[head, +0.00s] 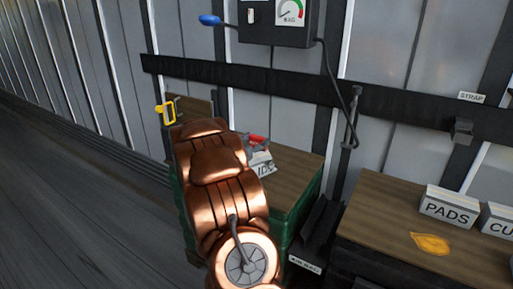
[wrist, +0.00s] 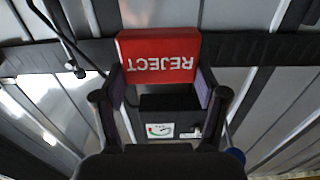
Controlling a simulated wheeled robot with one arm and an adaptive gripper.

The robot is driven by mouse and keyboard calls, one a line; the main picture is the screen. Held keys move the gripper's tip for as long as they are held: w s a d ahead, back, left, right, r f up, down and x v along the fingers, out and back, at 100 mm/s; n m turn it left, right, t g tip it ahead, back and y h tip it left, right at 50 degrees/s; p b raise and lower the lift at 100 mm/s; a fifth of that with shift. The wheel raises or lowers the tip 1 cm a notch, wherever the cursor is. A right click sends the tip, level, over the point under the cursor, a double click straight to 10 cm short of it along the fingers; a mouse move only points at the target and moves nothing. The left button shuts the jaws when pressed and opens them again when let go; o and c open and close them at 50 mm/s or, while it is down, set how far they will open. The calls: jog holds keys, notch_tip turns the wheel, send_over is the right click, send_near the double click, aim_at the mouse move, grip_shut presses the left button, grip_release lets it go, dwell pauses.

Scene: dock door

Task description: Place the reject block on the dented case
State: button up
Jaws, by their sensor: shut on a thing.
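The reject block (wrist: 158,53) is red with white REJECT lettering, which reads upside down in the wrist view. My gripper (wrist: 160,87) is shut on it, with one finger at each side. In the head view a small red part of the block (head: 257,139) shows just past my copper arm. The gripper is mostly hidden behind the arm there. I cannot pick out a dented case in either view; my arm covers part of the area around the green-sided stand.
A green-sided stand with a brown top (head: 295,178) holds a partly hidden white label ending in IDS (head: 262,165). A yellow-handled tool (head: 167,112) is behind left. At right, a wooden bench (head: 385,215) bears a PADS box (head: 448,208). A dark gauge box (head: 275,25) hangs above.

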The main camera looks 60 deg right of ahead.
jog(key=shift+w+d+f, duration=0.1)
jog(key=shift+w+d, duration=0.1)
jog(key=shift+d, duration=0.25)
jog(key=shift+w+d+f, duration=0.1)
jog(key=shift+w+d, duration=0.1)
jog(key=shift+d, duration=0.25)
jog(key=shift+f, duration=1.65)
jog(key=shift+f, duration=0.2)
jog(key=o, duration=1)
jog(key=shift+o, duration=0.2)
jog(key=shift+r, duration=0.1)
jog(key=shift+a+r, duration=0.1)
jog(key=shift+a, duration=0.15)
jog(key=a, duration=1.1)
jog(key=shift+s+a, duration=0.2)
jog(key=shift+a, duration=0.1)
